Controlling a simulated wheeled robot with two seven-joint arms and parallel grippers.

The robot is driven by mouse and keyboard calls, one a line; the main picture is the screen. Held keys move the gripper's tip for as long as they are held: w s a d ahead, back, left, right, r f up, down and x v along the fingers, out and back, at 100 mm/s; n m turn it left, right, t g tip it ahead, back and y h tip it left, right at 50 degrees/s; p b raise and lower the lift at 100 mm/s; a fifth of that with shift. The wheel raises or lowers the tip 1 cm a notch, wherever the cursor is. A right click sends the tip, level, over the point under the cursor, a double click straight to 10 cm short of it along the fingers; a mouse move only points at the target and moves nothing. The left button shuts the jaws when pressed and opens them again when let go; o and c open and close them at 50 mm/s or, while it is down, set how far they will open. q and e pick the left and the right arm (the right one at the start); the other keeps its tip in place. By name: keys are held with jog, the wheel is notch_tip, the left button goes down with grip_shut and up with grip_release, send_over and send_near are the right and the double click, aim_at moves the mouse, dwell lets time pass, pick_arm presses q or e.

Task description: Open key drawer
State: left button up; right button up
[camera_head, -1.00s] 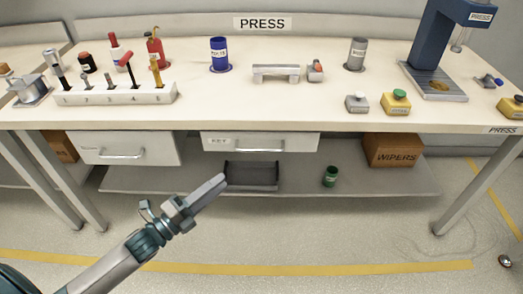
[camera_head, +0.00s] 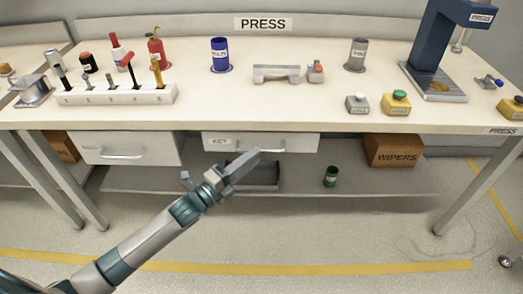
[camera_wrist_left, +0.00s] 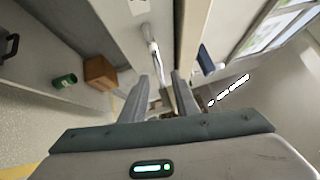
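The key drawer (camera_head: 297,143) is a white drawer front with a "KEY" label, under the middle of the bench top. It looks closed. My left gripper (camera_head: 251,158) is just in front of and below the drawer's middle. In the left wrist view its two fingers (camera_wrist_left: 161,93) stand apart with a gap between them. A pale bar, which looks like the drawer handle (camera_wrist_left: 153,47), shows ahead, in line with the gap. I cannot tell whether the fingers touch it. My right gripper is out of view.
Another white drawer (camera_head: 128,149) with a handle is at the left. On the low shelf (camera_head: 300,185) are a dark tray (camera_head: 266,176), a green can (camera_head: 331,176) and a wipers box (camera_head: 393,151). The bench top (camera_head: 290,109) overhangs the drawers. The floor in front is clear.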

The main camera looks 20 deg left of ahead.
pick_arm(q)
jog(key=shift+x, duration=2.15)
jog(key=shift+c, duration=0.7)
grip_shut()
